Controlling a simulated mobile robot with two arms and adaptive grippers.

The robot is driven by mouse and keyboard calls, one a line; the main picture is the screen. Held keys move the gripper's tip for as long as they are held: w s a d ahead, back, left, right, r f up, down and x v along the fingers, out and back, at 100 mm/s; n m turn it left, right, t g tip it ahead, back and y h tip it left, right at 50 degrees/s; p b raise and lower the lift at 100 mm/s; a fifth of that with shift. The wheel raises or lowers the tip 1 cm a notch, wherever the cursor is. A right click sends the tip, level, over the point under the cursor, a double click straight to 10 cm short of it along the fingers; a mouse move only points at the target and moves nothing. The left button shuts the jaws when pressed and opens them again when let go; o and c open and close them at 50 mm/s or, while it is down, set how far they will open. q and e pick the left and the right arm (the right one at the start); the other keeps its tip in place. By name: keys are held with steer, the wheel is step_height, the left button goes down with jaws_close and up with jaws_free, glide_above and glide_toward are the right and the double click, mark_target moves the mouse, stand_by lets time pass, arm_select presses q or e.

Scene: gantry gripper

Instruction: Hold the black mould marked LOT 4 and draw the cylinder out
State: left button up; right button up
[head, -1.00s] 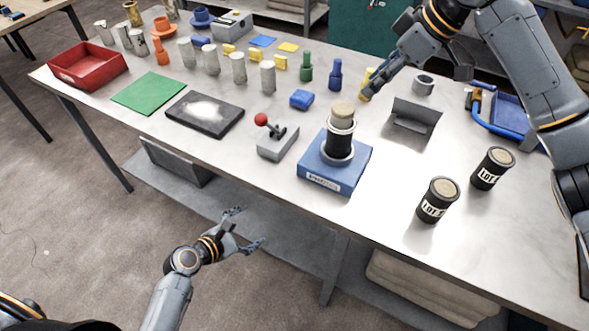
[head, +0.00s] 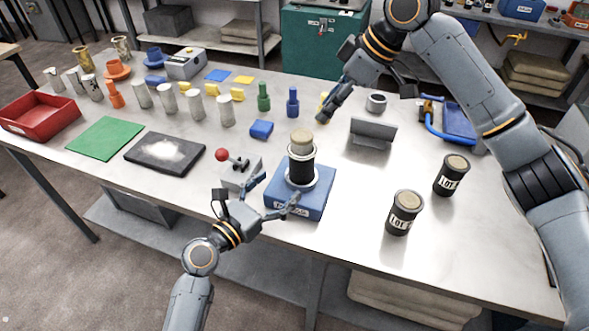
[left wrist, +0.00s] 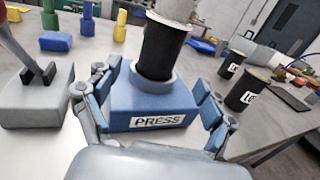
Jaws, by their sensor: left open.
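A black mould (head: 301,168) stands upright on the blue press (head: 318,206), with a pale cylinder (head: 301,141) sticking out of its top. No lot mark shows on this mould. In the left wrist view the black mould (left wrist: 161,48) rises above the PRESS label. Two other black moulds, a front one (head: 404,213) and a rear one (head: 452,176), stand to the right with LOT labels; their numbers are unclear. My left gripper (head: 279,191) is open at the press's front, fingers either side of the base, below the mould. My right gripper (head: 330,108) is at the back; its jaw opening is unclear.
A grey joystick box (head: 239,174) with a red knob stands just left of the press. A grey angled stand (head: 372,134) is behind right. Several pale cylinders, a blue block (head: 261,129) and a dark slab (head: 165,153) lie left. Bare table lies between press and right moulds.

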mark_target(293, 172)
arm_select(q)
steer(key=x, duration=0.9)
steer(key=shift+s, duration=0.1)
steer(key=shift+c, duration=0.4)
steer(key=c, duration=1.1)
steer(key=shift+c, duration=0.5)
arm_select(e)
steer(key=o, duration=0.5)
steer(key=shift+o, duration=1.2)
steer(key=shift+s+a+m, duration=0.1)
steer(key=shift+a+m, duration=0.05)
steer(key=shift+m, duration=0.15)
steer(key=a+f+m+h, duration=0.1)
steer(key=f+m, duration=0.1)
steer(key=f, duration=0.1)
steer(key=w+a+f+m+t+h, duration=0.1)
steer(key=a+f+m, duration=0.1)
steer(key=f+m, duration=0.1)
steer(key=w+a+f+m+t+h, duration=0.1)
steer(key=a+f+m, duration=0.1)
steer(key=f, duration=0.2)
